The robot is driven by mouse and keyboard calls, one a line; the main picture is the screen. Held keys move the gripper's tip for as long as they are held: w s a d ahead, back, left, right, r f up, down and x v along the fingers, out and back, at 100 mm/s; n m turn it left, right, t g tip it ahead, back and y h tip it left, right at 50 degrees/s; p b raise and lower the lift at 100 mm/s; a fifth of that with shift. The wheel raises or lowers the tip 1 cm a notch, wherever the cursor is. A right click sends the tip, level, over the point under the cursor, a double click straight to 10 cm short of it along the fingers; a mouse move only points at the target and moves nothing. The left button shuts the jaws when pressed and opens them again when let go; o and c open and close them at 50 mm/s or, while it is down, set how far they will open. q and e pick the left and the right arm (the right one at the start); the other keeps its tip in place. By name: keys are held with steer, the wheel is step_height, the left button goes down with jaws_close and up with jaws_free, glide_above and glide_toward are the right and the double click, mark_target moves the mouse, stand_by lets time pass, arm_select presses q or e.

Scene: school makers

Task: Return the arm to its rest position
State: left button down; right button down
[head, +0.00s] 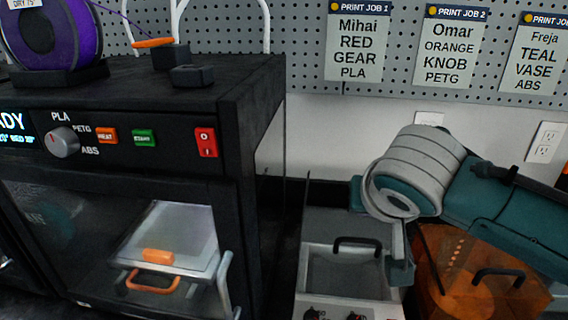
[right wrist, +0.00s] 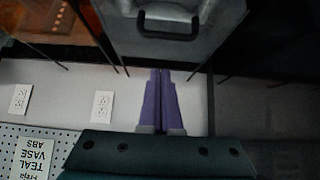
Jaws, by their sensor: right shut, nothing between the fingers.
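My right arm (head: 490,203), teal with a grey ringed joint (head: 405,180), reaches in from the right in the head view, in front of the wall and above the floor units. In the right wrist view my right gripper (right wrist: 160,72) shows two purple fingers, closed together and empty. They point toward a grey box with a black handle (right wrist: 168,27). The fingers cannot be made out in the head view. My left gripper is in neither view.
A black 3D printer (head: 262,95) with a glass door stands at left, a purple spool (head: 85,30) on top. A grey open-topped box (head: 345,275) and an orange see-through box (head: 455,285) stand below my arm. Job cards (head: 452,45) hang on the pegboard.

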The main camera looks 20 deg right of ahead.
steer(key=v, duration=0.6)
steer(key=s+a+f+n+g+y, duration=0.2)
steer(key=s+a+n, duration=0.2)
steer(key=s, duration=0.6)
steer(key=s+a+f+n+g+y, duration=0.2)
steer(key=s+a+n+y, duration=0.15)
steer(key=s, duration=0.55)
step_height(320, 180, up, 37)
steer(key=s+p, duration=0.1)
steer(key=p, duration=3.5)
steer(key=shift+n+h+p, duration=0.35)
steer(key=shift+n+p, duration=0.05)
steer(key=shift+n, duration=0.05)
steer(key=shift+s+d, duration=0.1)
steer(key=shift+s, duration=0.05)
